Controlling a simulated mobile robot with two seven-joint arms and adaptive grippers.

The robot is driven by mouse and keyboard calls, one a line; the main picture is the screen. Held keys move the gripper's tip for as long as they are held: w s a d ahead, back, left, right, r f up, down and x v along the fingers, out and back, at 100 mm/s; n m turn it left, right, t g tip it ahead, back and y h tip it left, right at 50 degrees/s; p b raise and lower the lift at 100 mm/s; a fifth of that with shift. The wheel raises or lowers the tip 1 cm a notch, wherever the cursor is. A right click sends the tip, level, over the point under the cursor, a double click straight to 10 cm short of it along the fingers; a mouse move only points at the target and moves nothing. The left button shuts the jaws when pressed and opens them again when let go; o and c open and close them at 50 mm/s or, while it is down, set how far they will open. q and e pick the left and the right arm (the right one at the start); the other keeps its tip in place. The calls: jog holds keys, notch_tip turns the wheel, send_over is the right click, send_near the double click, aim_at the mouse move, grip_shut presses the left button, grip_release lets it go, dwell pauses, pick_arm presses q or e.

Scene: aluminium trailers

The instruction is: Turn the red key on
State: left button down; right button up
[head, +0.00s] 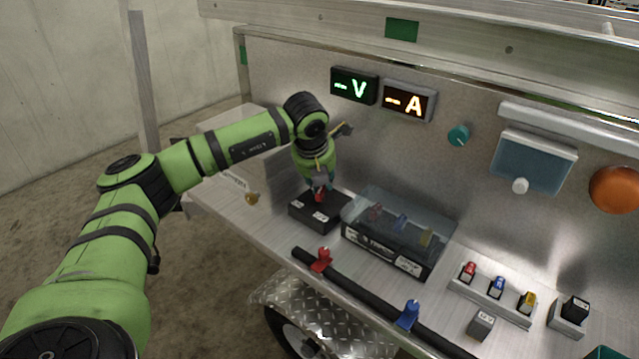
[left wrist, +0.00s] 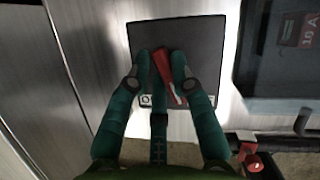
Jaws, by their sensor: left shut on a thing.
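The red key (left wrist: 163,68) stands on a black switch box (left wrist: 205,40) in the left wrist view. In the head view the black box (head: 301,211) sits on the metal shelf, with the red key (head: 319,196) on its top. My left gripper (left wrist: 163,60) points down over the box and is shut on the red key, with one green finger on each side. In the head view the left gripper (head: 319,183) partly hides the key. White labels show on the box's front part. My right gripper is not in view.
A clear-covered case (head: 385,262) stands right beside the box. A black bar with a red clamp (head: 321,260) and a blue clamp (head: 408,315) runs along the shelf's front. V (head: 354,86) and A (head: 409,101) displays hang on the back panel.

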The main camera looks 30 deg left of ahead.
pick_arm(q)
jog(key=m+h, duration=0.1)
jog(key=m, duration=0.3)
jog(key=shift+w+d+r+m+h+p, duration=0.1)
jog(key=shift+w+m+h+p, duration=0.05)
jog(key=shift+m+h+p, duration=0.2)
jog(key=shift+m+h, duration=0.25)
jog(key=shift+m, duration=0.7)
jog(key=m, duration=0.2)
jog(key=m+h+p, duration=0.1)
jog(key=m, duration=0.1)
jog(key=m+g+h+p, duration=0.1)
jog(key=shift+w+d+m, duration=0.1)
jog(key=shift+d+m, duration=0.2)
jog(key=shift+m, duration=0.5)
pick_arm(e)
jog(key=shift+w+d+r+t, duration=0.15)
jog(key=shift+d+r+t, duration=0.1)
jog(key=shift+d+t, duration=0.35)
pick_arm(q)
jog(key=shift+h+p, duration=0.3)
jog(key=c, duration=1.1)
grip_release()
